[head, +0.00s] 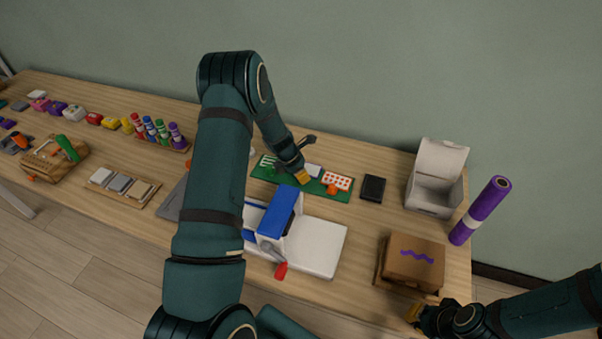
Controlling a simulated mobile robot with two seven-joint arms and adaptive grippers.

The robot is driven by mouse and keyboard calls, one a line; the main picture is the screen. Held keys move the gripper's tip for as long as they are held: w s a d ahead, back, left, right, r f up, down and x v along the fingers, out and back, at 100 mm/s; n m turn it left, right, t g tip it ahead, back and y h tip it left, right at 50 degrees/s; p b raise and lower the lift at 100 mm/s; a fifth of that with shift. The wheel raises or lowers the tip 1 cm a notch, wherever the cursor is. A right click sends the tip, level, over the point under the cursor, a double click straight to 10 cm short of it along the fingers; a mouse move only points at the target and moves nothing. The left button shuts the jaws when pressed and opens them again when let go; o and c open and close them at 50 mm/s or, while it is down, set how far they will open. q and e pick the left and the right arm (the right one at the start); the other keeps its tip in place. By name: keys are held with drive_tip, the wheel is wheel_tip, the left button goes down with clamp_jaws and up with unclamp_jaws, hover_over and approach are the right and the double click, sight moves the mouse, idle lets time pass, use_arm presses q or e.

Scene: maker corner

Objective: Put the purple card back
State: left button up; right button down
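I cannot make out a purple card in the head view. My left arm reaches across the middle of the table, and its gripper (302,174) is over the green board (262,172), with a yellow fingertip low beside a pale card (313,170). A card with red marks (338,181) lies on the board's right part. My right gripper (414,312) is at the table's front edge, just below the brown box with a purple wavy line (414,270). Both grippers show too little to tell whether they are open or hold anything.
A black flat item (373,188), an open white box (434,194) and a purple roll (482,210) stand at the right. A blue and white machine (320,246) is in the middle. Several bottles (160,130) and a wooden tray (125,186) are left of my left arm.

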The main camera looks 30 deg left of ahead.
use_arm(q)
drive_tip(key=shift+o, duration=1.2)
drive_tip(key=shift+r, duration=0.2)
use_arm(e)
drive_tip(key=shift+r, duration=0.1)
use_arm(q)
drive_tip(key=p+v, duration=0.2)
drive_tip(key=v, duration=1)
use_arm(e)
drive_tip(key=shift+w+d+r, duration=0.1)
drive_tip(key=shift+w+r, duration=0.1)
drive_tip(key=shift+r, duration=0.35)
drive_tip(key=shift+w+r, duration=0.2)
drive_tip(key=shift+r, duration=0.3)
use_arm(q)
drive_tip(key=shift+p, duration=0.3)
use_arm(e)
drive_tip(key=shift+r, duration=0.1)
